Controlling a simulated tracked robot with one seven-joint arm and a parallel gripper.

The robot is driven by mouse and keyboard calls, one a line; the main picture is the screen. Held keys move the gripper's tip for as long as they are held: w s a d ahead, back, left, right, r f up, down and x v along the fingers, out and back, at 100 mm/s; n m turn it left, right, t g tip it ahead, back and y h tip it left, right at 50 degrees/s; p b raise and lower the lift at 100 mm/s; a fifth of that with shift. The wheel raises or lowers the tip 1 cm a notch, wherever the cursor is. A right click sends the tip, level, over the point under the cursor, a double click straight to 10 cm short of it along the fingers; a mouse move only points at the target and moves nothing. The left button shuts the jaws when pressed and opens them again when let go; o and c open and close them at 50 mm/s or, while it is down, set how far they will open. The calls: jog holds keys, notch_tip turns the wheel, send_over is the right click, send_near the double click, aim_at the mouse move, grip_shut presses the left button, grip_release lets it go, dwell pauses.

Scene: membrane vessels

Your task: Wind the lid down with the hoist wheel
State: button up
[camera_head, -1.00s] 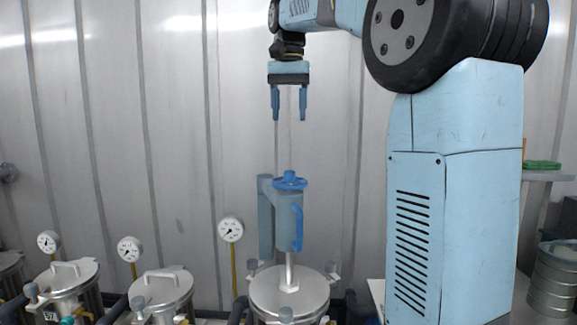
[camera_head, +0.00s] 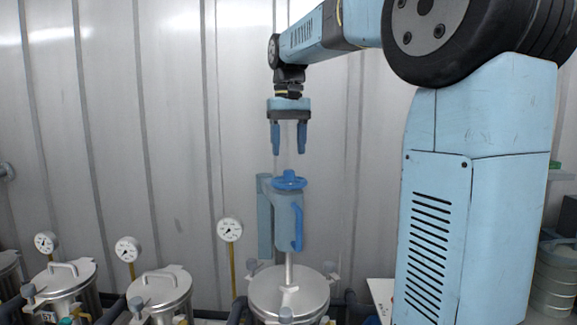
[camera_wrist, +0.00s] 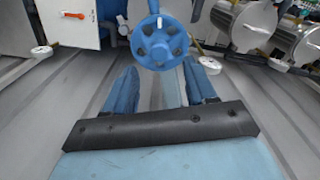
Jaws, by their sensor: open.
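The blue hoist wheel (camera_head: 289,181) lies flat on top of a blue-grey hoist body (camera_head: 287,215). A rod runs from the hoist down to the round metal lid (camera_head: 288,290) of a vessel. My gripper (camera_head: 289,153) points down, open and empty, just above the wheel and apart from it.
Two lidded vessels (camera_head: 160,290) (camera_head: 62,279) with dial gauges stand to the left. Another gauge (camera_head: 230,229) is left of the hoist. A corrugated metal wall is behind.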

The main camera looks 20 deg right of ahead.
aim_at(289, 170)
jog(key=shift+f, duration=2.65)
jog(key=c, duration=1)
grip_shut()
